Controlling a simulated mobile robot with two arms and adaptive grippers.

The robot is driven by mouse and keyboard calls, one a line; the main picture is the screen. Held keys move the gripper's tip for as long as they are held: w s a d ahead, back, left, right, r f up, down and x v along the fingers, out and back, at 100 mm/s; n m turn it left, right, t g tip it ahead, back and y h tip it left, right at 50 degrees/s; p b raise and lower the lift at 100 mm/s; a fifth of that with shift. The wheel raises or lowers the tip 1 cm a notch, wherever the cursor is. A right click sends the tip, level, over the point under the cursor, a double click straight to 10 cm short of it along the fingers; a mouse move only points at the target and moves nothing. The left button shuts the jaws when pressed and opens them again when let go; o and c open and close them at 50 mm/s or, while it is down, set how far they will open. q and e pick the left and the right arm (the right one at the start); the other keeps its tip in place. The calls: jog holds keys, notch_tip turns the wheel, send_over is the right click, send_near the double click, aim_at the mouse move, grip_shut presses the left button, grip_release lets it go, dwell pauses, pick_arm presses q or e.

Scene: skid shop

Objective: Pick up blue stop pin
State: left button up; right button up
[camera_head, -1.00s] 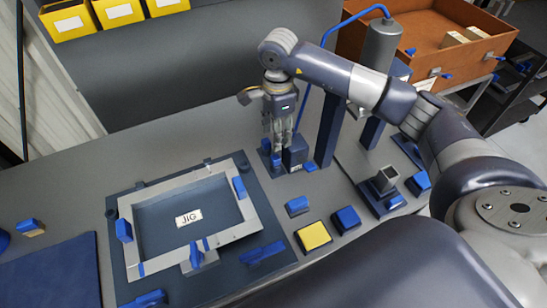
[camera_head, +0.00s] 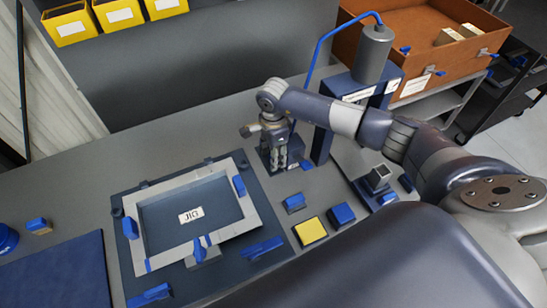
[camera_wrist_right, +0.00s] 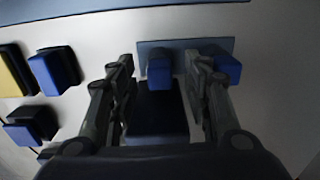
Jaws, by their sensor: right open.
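My right gripper (camera_head: 282,163) reaches down over a small dark holder at the back of the bench in the head view. In the right wrist view its two fingers (camera_wrist_right: 162,85) are open, one on each side of a small blue block-like piece (camera_wrist_right: 160,70), which looks like the blue stop pin. That piece stands at a blue-grey plate (camera_wrist_right: 185,45), with a gap to the fingers. A second blue piece (camera_wrist_right: 227,68) stands beside it, just beyond the right finger. In the head view the fingers mostly hide the pin. My left gripper is not in view.
The jig frame (camera_head: 250,205) with blue clamps lies left of the gripper. A yellow button (camera_head: 310,230) and a blue button (camera_head: 342,214) stand in front. A dark press column (camera_head: 321,146) stands close on the right. The bench's back left is clear.

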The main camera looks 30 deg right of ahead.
grip_shut()
